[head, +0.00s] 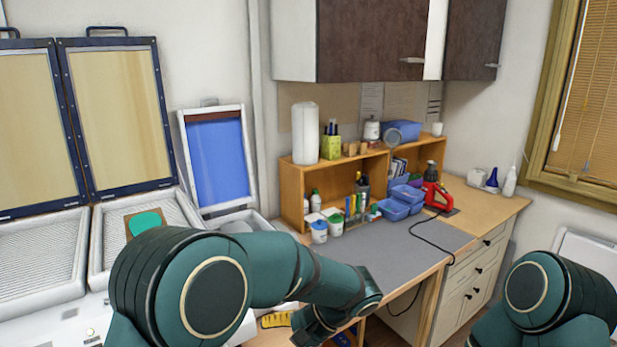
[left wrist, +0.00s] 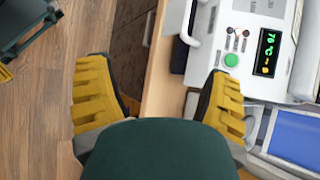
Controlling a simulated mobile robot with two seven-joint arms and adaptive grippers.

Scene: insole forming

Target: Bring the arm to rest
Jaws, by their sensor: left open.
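My left arm (head: 290,268) comes in low across the front of the head view, bent at the elbow, its far end near the front edge of the workbench. My left gripper (left wrist: 160,98) has its two yellow-padded fingers spread wide in the left wrist view, with nothing between them but floor and a wooden edge. In the head view only part of its yellow padding shows low in the middle. My right arm (head: 548,292) shows at the lower right; its gripper is out of the picture.
A forming machine (head: 95,240) with raised lids stands left; a green insole-shaped piece (head: 145,222) lies on it. Its green button (left wrist: 231,60) and display (left wrist: 267,52) are near the left fingers. The bench's grey mat (head: 400,250) is mostly clear; blue bins (head: 395,207) stand behind.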

